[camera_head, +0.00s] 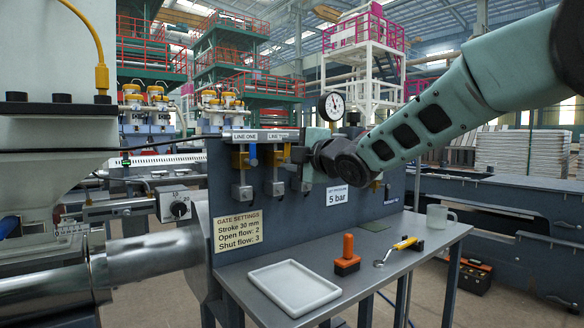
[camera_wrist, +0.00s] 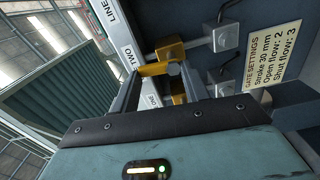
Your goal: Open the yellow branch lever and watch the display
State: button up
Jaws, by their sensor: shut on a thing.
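My gripper (camera_wrist: 160,72) is shut on a yellow lever (camera_wrist: 168,52) beside the sign reading LINE TWO (camera_wrist: 130,56). In the head view my gripper (camera_head: 300,156) reaches the panel from the right, and the wrist partly hides the fittings there. Yellow parts show under the LINE TWO sign (camera_head: 277,135). Under the LINE ONE sign (camera_head: 243,136) are a yellow fitting (camera_head: 238,160) and a blue handle (camera_head: 253,154). A round dial gauge (camera_head: 332,105) stands above the panel; its reading is too small to tell.
A gate settings sign (camera_head: 238,228) and a "5 bar" sign (camera_head: 337,196) are on the panel. The bench below holds a white tray (camera_head: 294,288), an orange-handled block (camera_head: 347,256), a yellow-handled tool (camera_head: 398,249) and a clear mug (camera_head: 437,217).

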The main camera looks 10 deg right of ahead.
jog(key=shift+a+n+b, duration=0.1)
jog(key=shift+n+b, duration=0.4)
jog(key=shift+n, duration=0.1)
jog(key=o, duration=1)
jog(key=shift+s, duration=0.1)
jog(key=v, duration=1.7)
jog(key=shift+s, duration=0.2)
